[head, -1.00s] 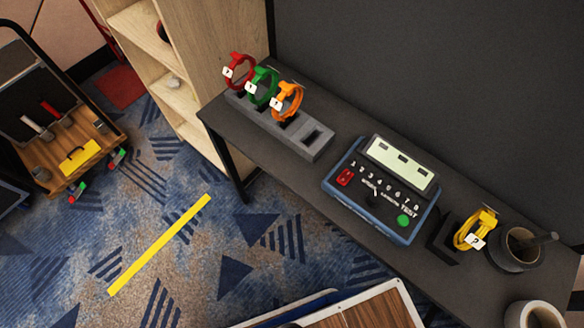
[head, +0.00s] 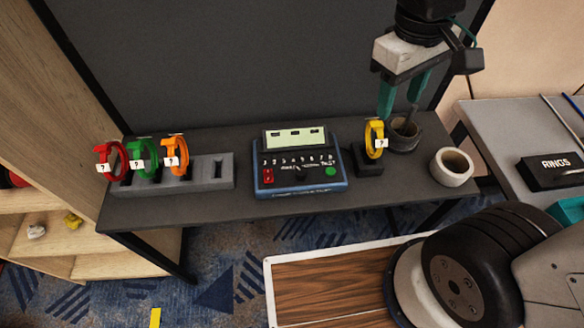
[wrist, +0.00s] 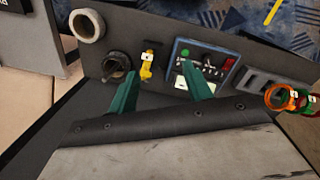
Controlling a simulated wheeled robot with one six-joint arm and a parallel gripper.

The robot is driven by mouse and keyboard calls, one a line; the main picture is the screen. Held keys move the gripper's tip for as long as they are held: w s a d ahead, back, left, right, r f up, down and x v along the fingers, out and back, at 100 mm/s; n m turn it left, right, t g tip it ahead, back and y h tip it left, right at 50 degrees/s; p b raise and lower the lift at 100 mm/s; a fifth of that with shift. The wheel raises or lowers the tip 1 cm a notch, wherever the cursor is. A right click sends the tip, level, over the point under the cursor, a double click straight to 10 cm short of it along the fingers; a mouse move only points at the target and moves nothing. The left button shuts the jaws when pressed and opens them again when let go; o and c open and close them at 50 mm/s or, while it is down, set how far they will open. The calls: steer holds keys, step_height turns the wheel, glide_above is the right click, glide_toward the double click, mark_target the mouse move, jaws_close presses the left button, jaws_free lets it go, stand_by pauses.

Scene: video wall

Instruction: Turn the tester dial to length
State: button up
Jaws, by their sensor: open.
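The tester (head: 300,190) is a blue-framed box with a dark face on the shelf's middle. It has a tilted display (head: 294,137), a red switch (head: 268,174), a row of numbers and a green button (head: 331,171). The dial (head: 299,176) is a small dark knob below the numbers; its pointing is too small to read. My gripper (head: 401,98) is open and empty, above the shelf to the right of the tester, near the dark cup. In the wrist view the tester (wrist: 203,63) shows beyond the fingers of my gripper (wrist: 163,95), partly hidden by one.
A yellow cable coil (head: 374,138) stands on a black holder right of the tester. A dark cup (head: 405,134) and a pale roll (head: 451,167) are farther right. Red (head: 113,160), green (head: 144,157) and orange (head: 175,155) coils stand in a grey rack at left.

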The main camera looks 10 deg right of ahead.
steer(key=w+a+f+n+h, duration=0.2)
steer(key=w+a+f+n, duration=0.3)
steer(key=a+f, duration=0.25)
steer(key=n+h, duration=0.1)
steer(key=n, duration=0.5)
glide_toward(300, 171)
steer(key=f, duration=0.1)
steer(key=shift+g, duration=0.4)
steer(key=x, duration=0.7)
steer(key=shift+w+d+f, duration=0.25)
steer(key=shift+f, duration=0.05)
steer(key=c, duration=1)
